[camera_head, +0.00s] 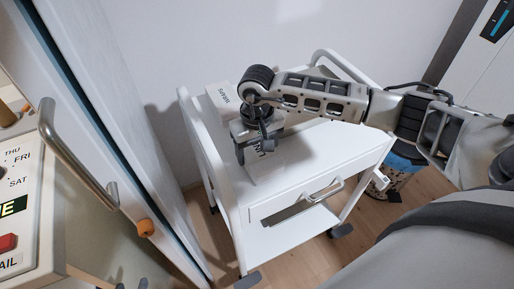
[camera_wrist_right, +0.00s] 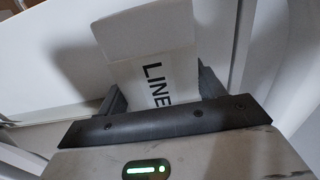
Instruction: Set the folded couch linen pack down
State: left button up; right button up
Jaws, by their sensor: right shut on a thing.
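The folded couch linen pack (camera_head: 265,170) is a white block with dark lettering. In the head view it shows below my right gripper (camera_head: 257,143), over the top of a white cart (camera_head: 231,180). The gripper hides much of it, and I cannot tell if it touches the cart top. In the right wrist view the pack (camera_wrist_right: 146,48), lettered "LINE", stands between the two dark fingers of my right gripper (camera_wrist_right: 160,88), which is shut on it. My left gripper is not in view.
A white box (camera_head: 222,96) with dark letters stands at the back left of the cart top. The cart has raised side rails, a drawer (camera_head: 300,200) with a handle and a lower shelf. A cabinet with a metal handle (camera_head: 75,160) is at the left. A patterned bin (camera_head: 398,175) stands at the right.

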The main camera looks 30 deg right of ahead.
aim_at(257, 147)
jog(key=o, duration=1.1)
jog(key=shift+f, duration=0.1)
pick_arm(q)
jog(key=shift+w+d+r, duration=0.1)
jog(key=shift+w+r, duration=0.1)
pick_arm(e)
jog(key=shift+r, duration=0.55)
notch_tip(257, 147, up, 10)
jog(key=shift+f+b, duration=0.15)
jog(key=shift+b, duration=0.4)
pick_arm(q)
jog(key=shift+s+f, duration=0.15)
jog(key=shift+f, duration=0.2)
pick_arm(e)
jog(key=shift+r, duration=0.8)
